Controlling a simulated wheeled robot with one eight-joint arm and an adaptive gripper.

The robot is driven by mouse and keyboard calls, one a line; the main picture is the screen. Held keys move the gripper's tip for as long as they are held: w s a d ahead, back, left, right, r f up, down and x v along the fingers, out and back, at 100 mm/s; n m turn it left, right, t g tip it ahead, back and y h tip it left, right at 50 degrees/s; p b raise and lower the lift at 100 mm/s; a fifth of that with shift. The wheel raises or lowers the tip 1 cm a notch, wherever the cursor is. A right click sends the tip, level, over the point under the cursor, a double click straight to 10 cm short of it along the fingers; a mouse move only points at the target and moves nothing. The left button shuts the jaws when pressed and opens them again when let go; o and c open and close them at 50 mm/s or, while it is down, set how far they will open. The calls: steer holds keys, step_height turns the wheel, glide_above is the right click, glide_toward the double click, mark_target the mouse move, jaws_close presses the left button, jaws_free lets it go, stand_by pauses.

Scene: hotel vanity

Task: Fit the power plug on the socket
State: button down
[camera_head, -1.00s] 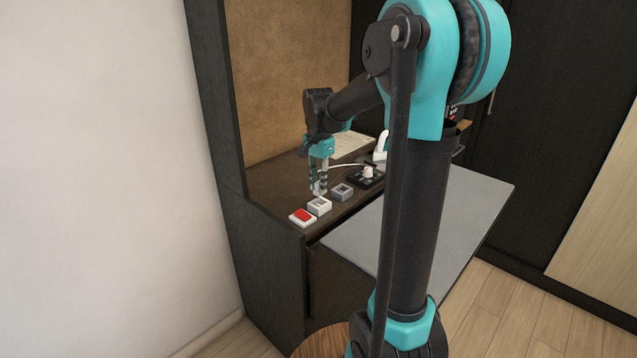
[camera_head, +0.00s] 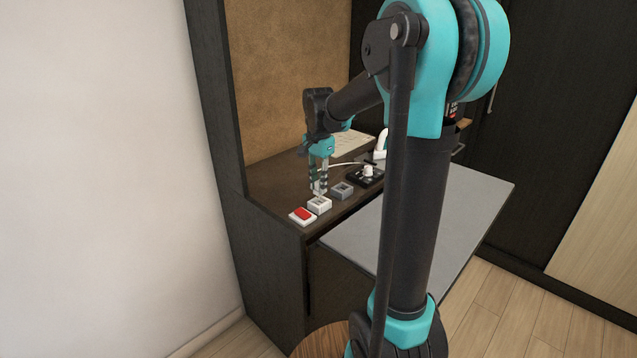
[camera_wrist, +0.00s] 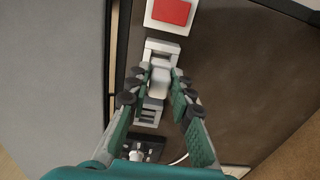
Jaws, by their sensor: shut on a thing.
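My gripper (camera_head: 319,190) points down over the vanity top. In the wrist view its fingers (camera_wrist: 160,80) are shut on a small white power plug (camera_wrist: 160,78). A white square socket block (camera_head: 319,207) sits just below the fingertips in the head view. In the wrist view the white block (camera_wrist: 162,46) shows partly behind the plug. The plug appears over the edge of this block; I cannot tell whether they touch. A grey square block (camera_head: 342,191) with an opening lies next to it, and part of it (camera_wrist: 149,113) shows between the fingers in the wrist view.
A red button on a white base (camera_head: 302,216) sits at the near left end of the row. A black panel with a white knob (camera_head: 367,172) lies on the right, with a white cable behind. The dark vanity top (camera_head: 272,187) is free left of my gripper.

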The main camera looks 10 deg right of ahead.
mark_target(318, 190)
steer(key=shift+f, duration=1.9)
stand_by(1.1)
steer(key=c, duration=1.3)
jaws_free()
steer(key=shift+o, duration=0.2)
steer(key=shift+r, duration=0.1)
